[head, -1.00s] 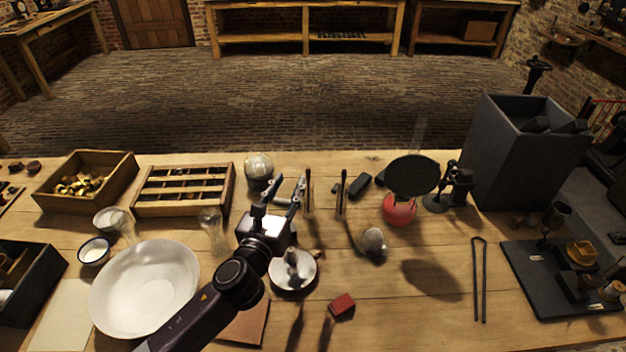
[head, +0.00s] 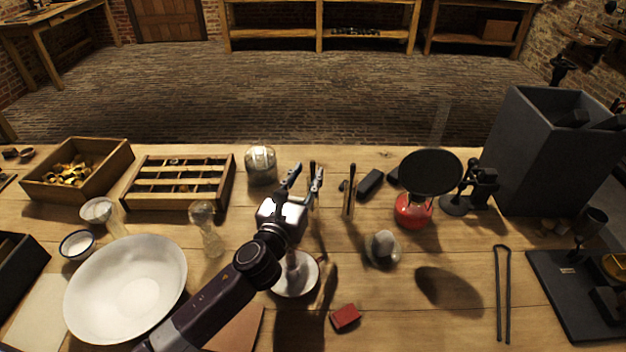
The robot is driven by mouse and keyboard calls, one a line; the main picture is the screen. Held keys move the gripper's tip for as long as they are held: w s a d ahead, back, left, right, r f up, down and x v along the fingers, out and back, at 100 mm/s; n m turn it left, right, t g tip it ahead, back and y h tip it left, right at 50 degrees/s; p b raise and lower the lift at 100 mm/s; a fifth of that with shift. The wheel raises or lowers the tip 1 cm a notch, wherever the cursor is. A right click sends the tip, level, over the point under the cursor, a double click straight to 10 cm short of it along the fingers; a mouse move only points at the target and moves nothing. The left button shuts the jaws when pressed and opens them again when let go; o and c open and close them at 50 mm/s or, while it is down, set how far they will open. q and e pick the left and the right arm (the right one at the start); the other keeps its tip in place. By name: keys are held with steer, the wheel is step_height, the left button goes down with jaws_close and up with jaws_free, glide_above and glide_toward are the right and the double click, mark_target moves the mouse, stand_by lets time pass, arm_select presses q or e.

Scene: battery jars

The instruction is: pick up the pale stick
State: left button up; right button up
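My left gripper (head: 306,174) reaches in over the table, with its two fingers apart and nothing clearly between them. One thin upright stick (head: 312,203) stands behind the right finger and is partly hidden by it. A second thin upright stick (head: 350,198), tan with dark parts, stands a little to the right, clear of the gripper. I cannot tell for sure which of these is the pale stick, nor whether the finger touches the nearer one. My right gripper is not in view.
A round metal stand (head: 295,278) is below the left gripper. A glass jar (head: 261,166) stands left of the fingers, and dark blocks (head: 370,184) lie to the right. A red burner (head: 414,212) carries a black pan (head: 431,170). A white bowl (head: 125,290) is front left.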

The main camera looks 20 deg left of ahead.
mark_target(312, 167)
arm_select(q)
steer(key=w, duration=0.4)
steer(key=shift+w+d+f, duration=0.15)
steer(key=shift+w, duration=0.25)
jaws_close()
